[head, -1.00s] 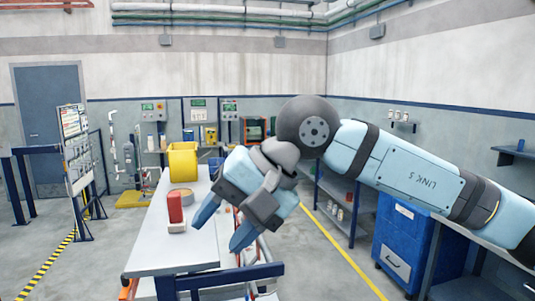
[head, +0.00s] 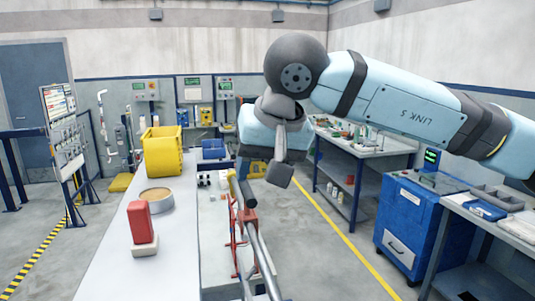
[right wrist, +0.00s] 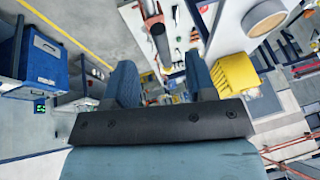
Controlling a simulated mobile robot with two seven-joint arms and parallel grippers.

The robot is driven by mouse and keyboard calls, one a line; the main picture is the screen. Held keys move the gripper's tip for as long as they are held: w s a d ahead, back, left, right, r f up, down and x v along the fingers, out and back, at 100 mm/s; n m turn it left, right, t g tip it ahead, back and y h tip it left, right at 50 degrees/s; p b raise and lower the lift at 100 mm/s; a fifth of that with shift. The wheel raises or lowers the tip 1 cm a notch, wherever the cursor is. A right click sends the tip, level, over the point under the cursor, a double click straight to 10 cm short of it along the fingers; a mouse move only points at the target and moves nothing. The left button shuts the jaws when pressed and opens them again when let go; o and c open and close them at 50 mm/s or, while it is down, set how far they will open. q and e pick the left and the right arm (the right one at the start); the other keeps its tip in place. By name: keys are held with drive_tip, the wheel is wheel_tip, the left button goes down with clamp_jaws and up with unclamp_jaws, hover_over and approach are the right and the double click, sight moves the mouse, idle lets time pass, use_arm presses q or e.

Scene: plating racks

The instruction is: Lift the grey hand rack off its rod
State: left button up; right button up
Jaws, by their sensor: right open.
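A grey rod (head: 262,256) runs from the bottom edge of the head view up toward my right gripper, beside the long white table. A red clamp-like part (head: 246,216) sits on it. I cannot make out a grey hand rack for certain. My right gripper (head: 262,168) is above the far end of the rod, open, and hides part of what lies behind it. In the right wrist view, the two blue fingers of my right gripper (right wrist: 162,82) are apart with nothing held between them. A rod end with a red band (right wrist: 152,19) shows beyond them. My left gripper is out of view.
The white table (head: 115,255) bears a red block on a pale base (head: 141,225), a round tan-filled dish (head: 156,198) and a yellow bin (head: 163,150). A blue cabinet (head: 408,225) and a workbench (head: 365,150) stand at right. The floor between is clear.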

sight(247, 192)
drive_tip(key=b+x, duration=0.1)
drive_tip(key=x, duration=0.8)
drive_tip(key=shift+w+b, duration=0.15)
drive_tip(key=shift+b, duration=0.15)
drive_tip(key=shift+w+a+f, duration=0.1)
drive_tip(key=shift+w+f, duration=0.15)
drive_tip(key=shift+f, duration=0.05)
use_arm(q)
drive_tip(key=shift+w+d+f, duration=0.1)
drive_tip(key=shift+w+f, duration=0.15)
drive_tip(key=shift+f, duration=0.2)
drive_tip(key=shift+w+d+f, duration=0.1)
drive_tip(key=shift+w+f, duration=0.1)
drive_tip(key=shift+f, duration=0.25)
use_arm(e)
drive_tip(key=shift+s, duration=0.1)
clamp_jaws()
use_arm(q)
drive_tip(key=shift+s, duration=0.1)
use_arm(e)
drive_tip(key=c, duration=0.9)
unclamp_jaws()
drive_tip(key=shift+r, duration=0.2)
clamp_jaws()
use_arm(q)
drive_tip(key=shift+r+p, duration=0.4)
use_arm(e)
drive_tip(key=shift+r, duration=1.8)
